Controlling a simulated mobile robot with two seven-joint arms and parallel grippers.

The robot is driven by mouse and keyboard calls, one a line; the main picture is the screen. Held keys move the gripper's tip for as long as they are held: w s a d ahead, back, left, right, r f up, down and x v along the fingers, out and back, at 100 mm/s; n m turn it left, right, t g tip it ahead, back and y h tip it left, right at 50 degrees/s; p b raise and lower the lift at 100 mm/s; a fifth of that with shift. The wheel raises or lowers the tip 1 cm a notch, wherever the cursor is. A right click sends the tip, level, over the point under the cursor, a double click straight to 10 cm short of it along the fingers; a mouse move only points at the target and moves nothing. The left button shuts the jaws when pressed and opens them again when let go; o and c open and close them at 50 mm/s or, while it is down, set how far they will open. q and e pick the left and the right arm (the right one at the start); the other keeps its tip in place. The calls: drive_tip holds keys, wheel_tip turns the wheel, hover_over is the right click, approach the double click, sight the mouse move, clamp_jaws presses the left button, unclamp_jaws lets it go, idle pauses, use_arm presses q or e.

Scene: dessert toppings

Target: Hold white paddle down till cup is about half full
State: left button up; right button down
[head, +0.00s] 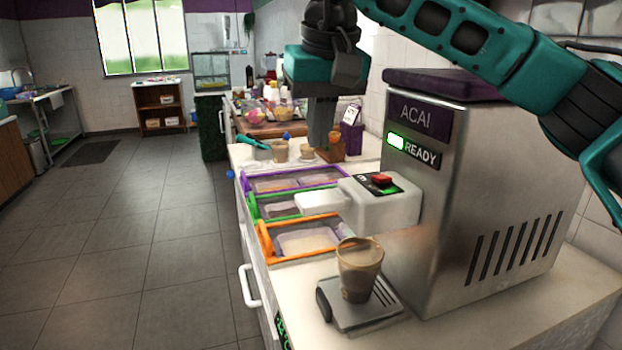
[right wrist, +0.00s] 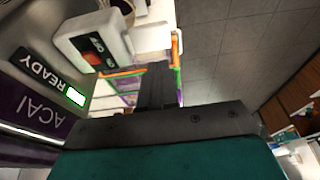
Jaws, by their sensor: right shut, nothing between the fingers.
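The white paddle (head: 320,203) sticks out to the left from the white dispenser head of the acai machine (head: 470,190). A translucent brownish cup (head: 359,268) stands upright on the drip tray (head: 362,310) below the dispenser head. I cannot tell its fill level. My right gripper (head: 319,140) points down, shut and empty, above and behind the paddle in the picture, apart from it. In the right wrist view its closed fingers (right wrist: 155,85) show beside the dispenser head (right wrist: 95,45) with its red button. My left gripper is out of view.
Topping bins with purple, green and orange (head: 262,240) rims line the counter left of the machine. Further back stand small cups (head: 280,151) and a wooden tray (head: 275,128) with bowls. The floor (head: 150,220) at left is clear.

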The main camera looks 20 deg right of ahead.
sight(304, 204)
drive_tip(key=x, duration=0.9)
drive_tip(key=shift+f, duration=0.1)
drive_tip(key=shift+w+f, duration=0.15)
drive_tip(key=shift+f, duration=0.25)
drive_tip(key=shift+a+f, duration=0.2)
drive_tip(key=shift+f, duration=0.15)
drive_tip(key=shift+a+f, duration=0.25)
drive_tip(key=shift+f, duration=0.3)
drive_tip(key=shift+a+f+b, duration=0.2)
drive_tip(key=shift+f+b, duration=0.15)
drive_tip(key=shift+f, duration=0.6)
